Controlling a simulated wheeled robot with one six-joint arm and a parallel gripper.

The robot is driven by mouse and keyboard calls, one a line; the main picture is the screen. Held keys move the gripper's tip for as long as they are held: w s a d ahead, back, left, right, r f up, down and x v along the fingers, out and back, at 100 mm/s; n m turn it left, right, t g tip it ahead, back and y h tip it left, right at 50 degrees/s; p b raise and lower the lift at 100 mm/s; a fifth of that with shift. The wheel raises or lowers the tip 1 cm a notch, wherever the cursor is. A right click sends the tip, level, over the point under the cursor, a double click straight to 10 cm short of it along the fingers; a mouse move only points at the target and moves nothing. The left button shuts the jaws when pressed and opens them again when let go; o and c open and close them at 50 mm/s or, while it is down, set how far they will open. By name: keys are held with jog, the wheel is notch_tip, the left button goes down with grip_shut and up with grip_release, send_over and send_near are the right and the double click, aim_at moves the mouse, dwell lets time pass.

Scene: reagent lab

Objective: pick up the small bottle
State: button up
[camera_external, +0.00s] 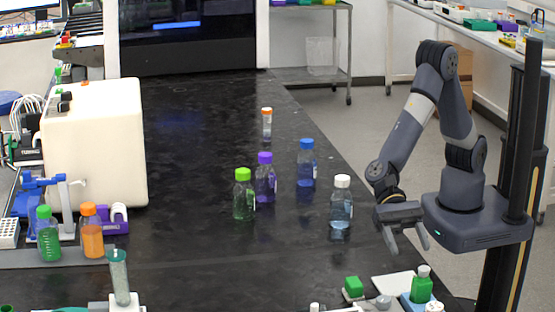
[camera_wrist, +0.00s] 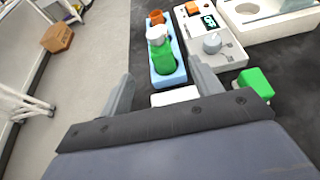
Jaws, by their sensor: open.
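Several capped bottles stand upright on the black bench. The smallest is an orange-capped bottle (camera_external: 266,124) at the back of the group. In front of it are a purple-capped bottle (camera_external: 265,180), a blue-capped bottle (camera_external: 306,165), a green-capped bottle (camera_external: 243,197) and a white-capped clear bottle (camera_external: 340,205). A small green bottle with a pale cap (camera_external: 421,287) stands in a blue holder (camera_wrist: 180,76) near the bench's right edge. My gripper (camera_external: 408,241) is open and empty, to the right of the clear bottle. In the wrist view, the green bottle (camera_wrist: 162,58) shows beyond and between the fingers.
A white device with a knob (camera_wrist: 212,42) and a green block (camera_external: 353,287) lie near the blue holder. A white box-shaped machine (camera_external: 95,140) and green and orange bottles stand at left. Open floor lies right of the bench.

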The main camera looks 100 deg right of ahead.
notch_tip(320, 180, up, 7)
jog(key=w+d+r+m+t, duration=0.15)
jog(key=w+d+m, duration=0.25)
jog(key=d+m, duration=0.65)
jog(key=s+d+m+t+h+p, duration=0.1)
jog(key=s+d+m+t, duration=0.15)
jog(key=d+m, duration=0.85)
jog(key=s+d+m+t+h+p, duration=0.1)
jog(key=d+m+t, duration=0.2)
jog(key=d+m, duration=0.75)
jog(key=s+d+m+t+h+p, duration=0.1)
jog(key=s+d+m+t, duration=0.15)
jog(key=d+m, duration=0.8)
jog(key=m, duration=0.3)
send_near(344, 177)
jog(key=a+f, duration=0.1)
jog(key=f, duration=0.1)
jog(key=shift+n+t, duration=0.25)
jog(key=shift+t, duration=0.2)
jog(key=shift+w+r+b+x, duration=0.1)
jog(key=shift+x, duration=1.75)
jog(key=shift+w+r+b+x, duration=0.1)
jog(key=shift+r+x, duration=0.05)
jog(key=shift+x, duration=1.75)
jog(key=shift+w+r+b+x, duration=0.1)
jog(key=shift+x, duration=1.75)
jog(key=shift+d, duration=0.1)
